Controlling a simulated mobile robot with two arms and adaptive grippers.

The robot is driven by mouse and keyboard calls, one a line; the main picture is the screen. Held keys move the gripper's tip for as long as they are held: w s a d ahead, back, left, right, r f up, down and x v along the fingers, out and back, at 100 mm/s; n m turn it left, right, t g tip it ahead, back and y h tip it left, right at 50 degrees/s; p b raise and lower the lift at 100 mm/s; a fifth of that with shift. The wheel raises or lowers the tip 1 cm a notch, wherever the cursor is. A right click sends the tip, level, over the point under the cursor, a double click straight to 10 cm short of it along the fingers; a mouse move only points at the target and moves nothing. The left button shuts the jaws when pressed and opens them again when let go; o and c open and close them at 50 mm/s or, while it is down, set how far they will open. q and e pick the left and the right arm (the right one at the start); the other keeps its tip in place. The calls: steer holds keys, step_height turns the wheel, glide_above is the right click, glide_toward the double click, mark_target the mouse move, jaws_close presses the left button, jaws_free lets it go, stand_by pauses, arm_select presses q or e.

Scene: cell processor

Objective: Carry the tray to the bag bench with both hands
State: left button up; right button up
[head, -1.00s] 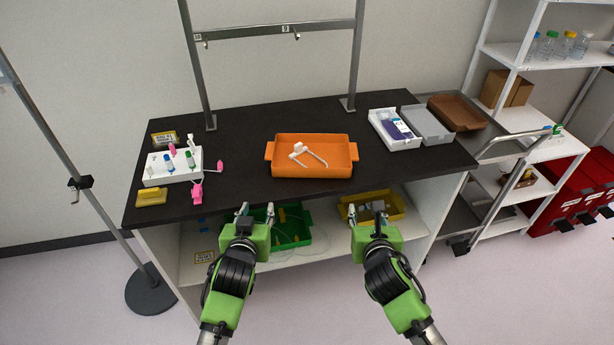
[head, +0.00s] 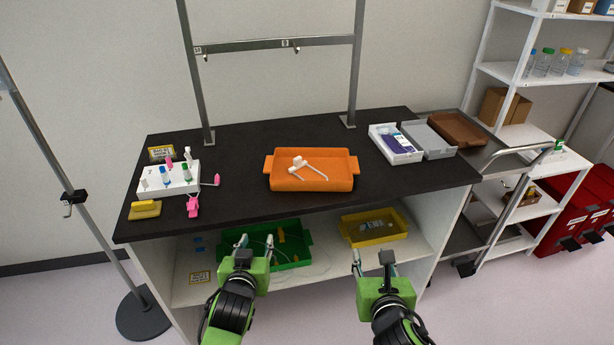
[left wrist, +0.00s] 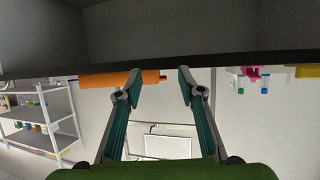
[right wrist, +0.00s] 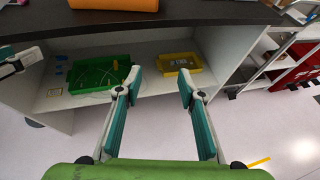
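An orange tray (head: 312,184) with a handle on each side sits on the dark bench top (head: 240,207), and a white clip-like tool (head: 305,166) lies in it. My left gripper (head: 249,246) is in front of the bench, below the top's front edge, apart from the tray. Its fingers are open and empty in the left wrist view (left wrist: 160,88), with the orange tray's edge (left wrist: 112,79) showing beyond. My right gripper (head: 374,262) is also in front of the bench, lower than the tray, open and empty. The right wrist view shows its spread fingers (right wrist: 160,85).
A white tube rack (head: 168,180) and pink clips stand at the left. White (head: 395,150), grey and brown trays are at the right. Green (head: 262,258) and yellow (head: 372,237) bins sit on the lower shelf. A pole stand (head: 75,200) is at the left, a metal cart at the right.

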steer(key=shift+v, duration=2.3)
